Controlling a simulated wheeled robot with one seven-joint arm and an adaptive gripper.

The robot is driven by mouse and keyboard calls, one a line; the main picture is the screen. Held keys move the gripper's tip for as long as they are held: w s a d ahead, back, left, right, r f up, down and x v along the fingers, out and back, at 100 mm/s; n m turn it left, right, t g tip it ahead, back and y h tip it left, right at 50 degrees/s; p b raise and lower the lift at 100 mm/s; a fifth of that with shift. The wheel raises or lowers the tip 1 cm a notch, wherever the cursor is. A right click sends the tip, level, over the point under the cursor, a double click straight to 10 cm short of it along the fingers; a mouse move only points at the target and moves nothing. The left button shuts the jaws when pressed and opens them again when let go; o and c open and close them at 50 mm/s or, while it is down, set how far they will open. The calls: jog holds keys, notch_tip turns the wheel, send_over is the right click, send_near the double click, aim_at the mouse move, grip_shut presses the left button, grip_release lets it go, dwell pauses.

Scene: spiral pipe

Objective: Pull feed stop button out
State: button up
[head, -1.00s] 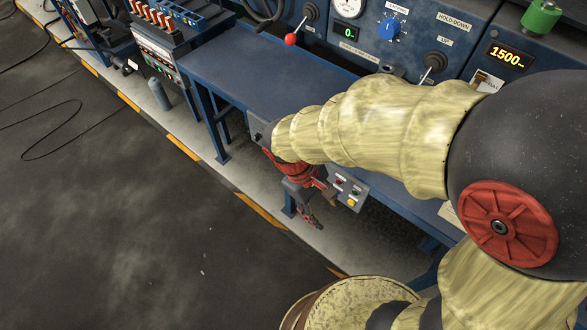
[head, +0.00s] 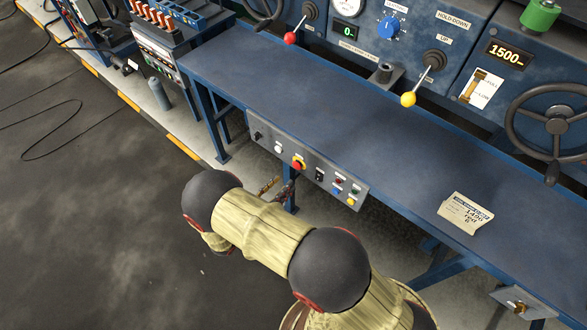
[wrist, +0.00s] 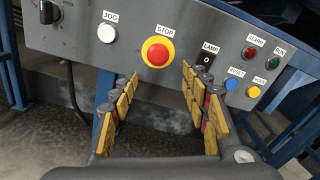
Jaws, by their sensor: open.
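The feed stop button is a red mushroom button (wrist: 158,54) on a yellow ring, under a STOP label on the grey control panel (wrist: 75,38). In the head view the same button (head: 298,163) sits on the panel below the table edge. My gripper (wrist: 160,85) is open and empty in the wrist view. Its yellow-padded fingers point at the panel, one on each side and below the button, and do not appear to touch it. In the head view my gripper (head: 278,188) is just in front of the panel, partly hidden by my arm.
The panel also carries a white JOG button (wrist: 107,33), a black LAMP switch (wrist: 206,60), and several small coloured buttons to the right. The blue table (head: 330,100) above holds a paper card (head: 466,212). Open floor (head: 100,230) lies at left.

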aim_at(295, 167)
jog(key=shift+n, duration=0.3)
jog(key=x, duration=0.8)
jog(key=shift+w+a+r+b, duration=0.25)
jog(key=shift+a+r+b, duration=0.1)
jog(key=shift+r+b, duration=0.05)
jog(key=shift+c, duration=1.3)
grip_shut()
